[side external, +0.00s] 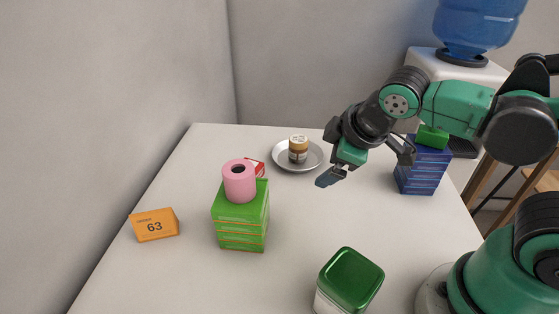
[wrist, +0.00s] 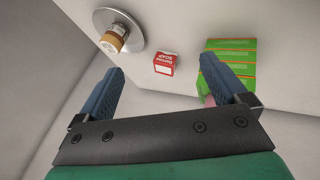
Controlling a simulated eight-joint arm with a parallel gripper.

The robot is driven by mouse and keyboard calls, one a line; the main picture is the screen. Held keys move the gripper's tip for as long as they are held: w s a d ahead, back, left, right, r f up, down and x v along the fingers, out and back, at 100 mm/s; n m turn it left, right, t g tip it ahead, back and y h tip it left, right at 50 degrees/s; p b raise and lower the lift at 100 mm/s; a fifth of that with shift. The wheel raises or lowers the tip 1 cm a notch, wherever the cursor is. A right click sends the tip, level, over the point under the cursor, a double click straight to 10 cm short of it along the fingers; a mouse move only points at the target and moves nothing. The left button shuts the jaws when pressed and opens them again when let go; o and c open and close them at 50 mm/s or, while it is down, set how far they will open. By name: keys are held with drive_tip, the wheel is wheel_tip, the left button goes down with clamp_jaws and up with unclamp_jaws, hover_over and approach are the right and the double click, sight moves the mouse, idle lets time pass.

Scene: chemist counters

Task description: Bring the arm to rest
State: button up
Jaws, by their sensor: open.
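My gripper (side external: 362,168) hangs in the air above the right half of the white counter (side external: 300,215). Its two blue fingers also show wide apart in the wrist view (wrist: 163,65), with nothing between them. It is open and empty, clear of the objects. In the side view my arm reaches in from the right, bent, with its wrist tilted downward.
A bottle (side external: 298,150) stands on a round metal dish (side external: 283,163) at the back. A pink roll (side external: 239,186) sits on stacked green boxes (side external: 240,222), with a red box (wrist: 164,64) behind. An orange box (side external: 154,225), green-lidded jar (side external: 350,279) and blue boxes (side external: 421,172) stand around.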

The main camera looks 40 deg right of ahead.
drive_tip(key=m, duration=0.2)
drive_tip(key=d+m, duration=0.1)
drive_tip(key=m, duration=0.2)
drive_tip(key=d+r+m+y, duration=0.1)
drive_tip(key=m, duration=0.1)
drive_tip(key=shift+s+d+m+t, duration=0.25)
drive_tip(key=shift+s+m+t, duration=0.05)
drive_tip(key=shift+s+t, duration=0.1)
drive_tip(key=shift+f, duration=0.1)
idle(0.4)
